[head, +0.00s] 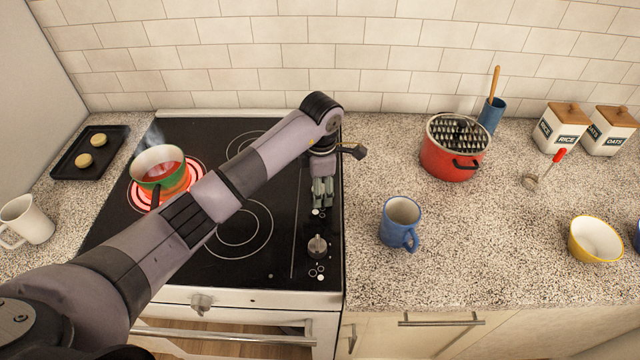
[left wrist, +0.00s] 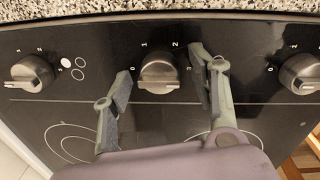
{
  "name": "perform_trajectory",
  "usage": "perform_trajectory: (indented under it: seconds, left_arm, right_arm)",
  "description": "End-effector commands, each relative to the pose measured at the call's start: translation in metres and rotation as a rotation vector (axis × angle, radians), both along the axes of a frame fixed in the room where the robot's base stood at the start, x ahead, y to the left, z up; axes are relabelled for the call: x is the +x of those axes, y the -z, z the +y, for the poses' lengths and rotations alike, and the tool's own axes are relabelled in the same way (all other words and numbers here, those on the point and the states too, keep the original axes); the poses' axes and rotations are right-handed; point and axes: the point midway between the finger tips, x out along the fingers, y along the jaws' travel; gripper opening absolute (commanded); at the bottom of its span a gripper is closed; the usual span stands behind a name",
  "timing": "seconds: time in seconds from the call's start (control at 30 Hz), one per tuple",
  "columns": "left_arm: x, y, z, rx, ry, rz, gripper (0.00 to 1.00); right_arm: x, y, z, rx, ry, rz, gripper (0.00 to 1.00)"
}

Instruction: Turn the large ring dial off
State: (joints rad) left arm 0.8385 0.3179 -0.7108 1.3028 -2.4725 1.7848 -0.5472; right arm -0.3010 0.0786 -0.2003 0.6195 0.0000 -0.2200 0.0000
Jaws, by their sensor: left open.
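A row of round metal dials runs along the right edge of the black cooktop (head: 279,270). In the left wrist view, a middle dial (left wrist: 158,73) with numbers beside it sits between the fingers of my left gripper (left wrist: 163,84). The fingers are spread, one on each side; contact is not clear. My left gripper (head: 322,194) points down at the cooktop in the head view and hides that dial. Another dial (left wrist: 31,73) is at left and one (left wrist: 300,74) at right. The near dial (head: 317,246) shows in the head view. Which one is the large ring dial is unclear.
A blue mug (head: 401,218) and a red pot (head: 447,163) stand on the counter at right. My left arm crosses over the cooktop. An oven knob (head: 201,302) is at the front.

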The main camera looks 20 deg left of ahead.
Motion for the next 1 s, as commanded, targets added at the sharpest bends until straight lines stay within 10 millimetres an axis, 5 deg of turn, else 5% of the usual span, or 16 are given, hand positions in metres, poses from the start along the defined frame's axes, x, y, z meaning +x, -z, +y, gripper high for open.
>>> perform_trajectory:
  seconds: [0.17, 0.87, 1.0]
  left_arm:
    - [0.0001, 0.0, -0.0002, -0.001, 0.0, 0.0, 0.54]
    - [-0.0001, -0.0004, -0.0005, -0.001, 0.0, 0.0, 0.07]
    - [-0.0001, -0.0003, -0.0005, -0.001, -0.003, 0.001, 0.07]
  right_arm:
    - [0.0004, 0.0002, 0.0002, 0.0, 0.0, -0.001, 0.0]
    - [0.0012, 0.0001, -0.0002, 0.0, 0.0, -0.002, 0.0]
    - [0.0012, 0.0003, -0.0003, -0.001, 0.0, -0.002, 0.0]
